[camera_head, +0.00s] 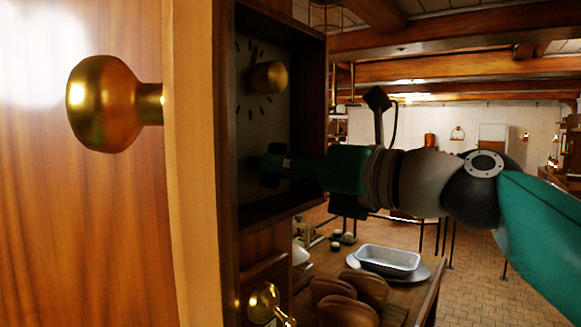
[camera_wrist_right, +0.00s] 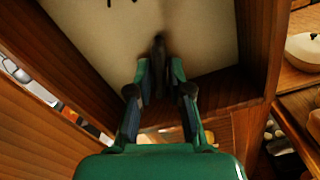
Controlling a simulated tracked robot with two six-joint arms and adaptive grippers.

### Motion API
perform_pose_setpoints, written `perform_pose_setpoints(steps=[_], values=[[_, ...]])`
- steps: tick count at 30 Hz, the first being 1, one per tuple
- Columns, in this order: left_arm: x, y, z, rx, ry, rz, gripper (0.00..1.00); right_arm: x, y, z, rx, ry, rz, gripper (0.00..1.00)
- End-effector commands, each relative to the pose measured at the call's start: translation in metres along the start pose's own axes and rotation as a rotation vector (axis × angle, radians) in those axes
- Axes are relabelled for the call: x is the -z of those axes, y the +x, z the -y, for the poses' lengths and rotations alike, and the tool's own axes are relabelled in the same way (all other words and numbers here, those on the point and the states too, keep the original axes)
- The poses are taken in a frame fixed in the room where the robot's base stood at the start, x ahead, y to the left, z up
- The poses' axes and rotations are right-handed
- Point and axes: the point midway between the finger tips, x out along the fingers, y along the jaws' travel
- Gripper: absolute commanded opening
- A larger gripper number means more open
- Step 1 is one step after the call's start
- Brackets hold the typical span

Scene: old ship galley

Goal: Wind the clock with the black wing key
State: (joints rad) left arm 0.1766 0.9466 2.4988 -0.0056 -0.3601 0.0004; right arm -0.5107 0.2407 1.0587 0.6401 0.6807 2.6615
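The clock face (camera_head: 243,108) sits inside an open dark wooden case. It has dark tick marks and a brass round knob (camera_head: 268,76) in front of its upper part. My right gripper (camera_head: 272,167) reaches in from the right to the lower part of the face; its fingertips are dark there. In the right wrist view, the black wing key (camera_wrist_right: 158,68) stands at the pale face between the two fingers, which look closed on it. The fingers hide part of the key, and whether it sits fully on its shaft is not clear. My left gripper is not in view.
The open wooden door with a brass knob (camera_head: 104,103) fills the left. The case walls (camera_head: 310,110) stand close around my right gripper. Below right, a table holds a metal loaf tin (camera_head: 388,261) and brown loaf-like shapes (camera_head: 347,311). A brass fitting (camera_head: 264,302) sticks out below the case.

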Motion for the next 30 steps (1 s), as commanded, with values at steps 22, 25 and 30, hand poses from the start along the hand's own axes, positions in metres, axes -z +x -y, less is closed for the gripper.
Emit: perform_pose_setpoints(steps=[22, 25, 30], values=[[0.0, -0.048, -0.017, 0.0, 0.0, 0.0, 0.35, -0.009, 0.0, -0.003, 0.004, 0.371, -0.003, 0.0], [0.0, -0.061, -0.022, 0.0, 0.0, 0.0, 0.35, -0.007, 0.0, -0.001, 0.005, 0.518, -0.003, 0.0], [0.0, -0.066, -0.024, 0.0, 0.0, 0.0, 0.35, -0.002, 0.0, 0.0, 0.003, 0.63, 0.0, 0.0]])
